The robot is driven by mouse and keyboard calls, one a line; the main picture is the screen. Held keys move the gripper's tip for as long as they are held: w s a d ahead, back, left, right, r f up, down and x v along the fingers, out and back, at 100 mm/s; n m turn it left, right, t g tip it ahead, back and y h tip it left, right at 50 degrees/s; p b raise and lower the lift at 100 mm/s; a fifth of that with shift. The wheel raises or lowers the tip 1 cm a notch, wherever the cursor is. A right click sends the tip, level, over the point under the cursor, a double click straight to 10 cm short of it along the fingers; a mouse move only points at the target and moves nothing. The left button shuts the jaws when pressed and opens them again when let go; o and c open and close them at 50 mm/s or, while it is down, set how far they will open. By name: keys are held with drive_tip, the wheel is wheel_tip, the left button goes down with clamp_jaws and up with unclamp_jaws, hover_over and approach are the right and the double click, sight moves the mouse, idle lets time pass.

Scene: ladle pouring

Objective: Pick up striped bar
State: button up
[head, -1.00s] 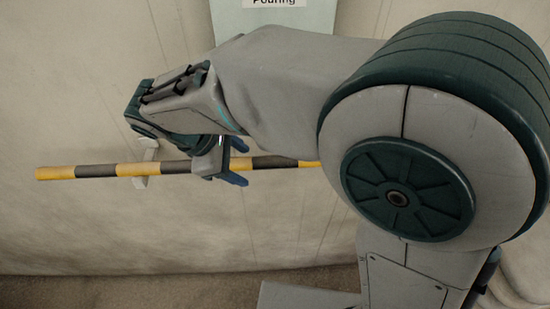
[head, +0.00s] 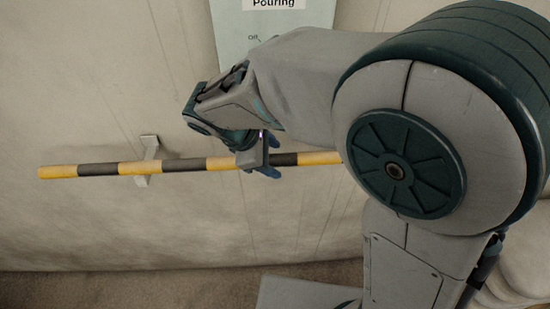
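The striped bar (head: 183,165) is a long, thin rod banded in yellow and black. It runs nearly level across the head view, in front of the pale wall, and its right part passes behind my arm. My gripper (head: 267,155) is at the bar's right half, with a blue fingertip showing just below the bar. My gripper hides a short stretch of the bar. Whether the fingers touch or close on the bar cannot be made out.
A pale bracket (head: 149,148) on the wall is at the bar's left part. A light panel with a "Pouring" label (head: 273,4) is on the wall above. The brown floor (head: 150,290) is clear at lower left. My arm blocks much of the right side.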

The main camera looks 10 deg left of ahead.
clamp_jaws()
drive_tip(key=shift+r, duration=0.1)
